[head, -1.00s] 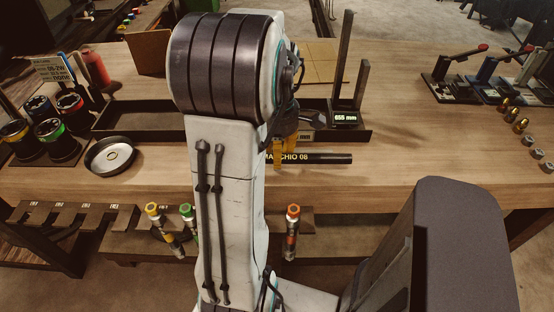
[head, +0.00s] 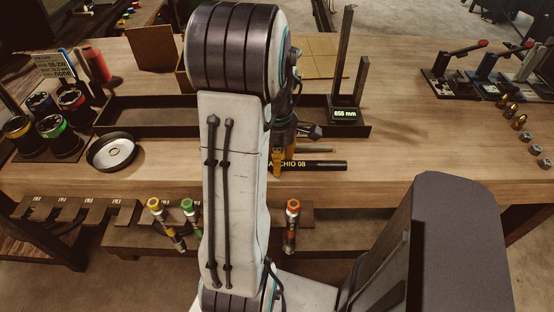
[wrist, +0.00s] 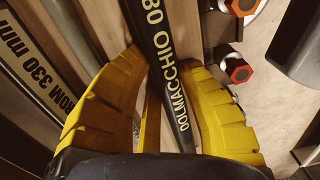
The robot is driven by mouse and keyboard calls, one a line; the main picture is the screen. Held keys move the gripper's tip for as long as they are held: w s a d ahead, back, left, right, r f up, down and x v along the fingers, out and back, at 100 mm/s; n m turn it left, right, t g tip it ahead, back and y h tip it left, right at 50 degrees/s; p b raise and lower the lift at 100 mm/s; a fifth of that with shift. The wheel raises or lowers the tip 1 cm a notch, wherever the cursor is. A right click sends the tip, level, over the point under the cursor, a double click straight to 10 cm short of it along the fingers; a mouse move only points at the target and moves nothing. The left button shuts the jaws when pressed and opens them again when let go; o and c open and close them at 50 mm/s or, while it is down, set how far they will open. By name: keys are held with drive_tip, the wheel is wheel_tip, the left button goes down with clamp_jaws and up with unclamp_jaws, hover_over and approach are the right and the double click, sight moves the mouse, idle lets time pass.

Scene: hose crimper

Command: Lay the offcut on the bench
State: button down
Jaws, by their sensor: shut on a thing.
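The offcut is a black hose piece (head: 322,165) with yellow lettering ending in "08". In the head view it is over the bench's front part, near the front edge; I cannot tell whether it touches the wood. My gripper (head: 286,160) is partly hidden behind my arm. In the wrist view, my gripper's yellow fingers (wrist: 167,110) are shut on the black hose (wrist: 163,55), which runs slantwise between them and reads "DOLMACCHIO 08". The wooden bench (head: 420,170) spreads on both sides.
A round dish (head: 112,152) and several cups (head: 52,138) are at left. Lever tools (head: 480,75) and fittings (head: 528,137) are at right. Capped hoses (head: 291,225) hang below the front edge.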

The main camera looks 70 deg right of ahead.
drive_tip(key=c, duration=0.9)
unclamp_jaws()
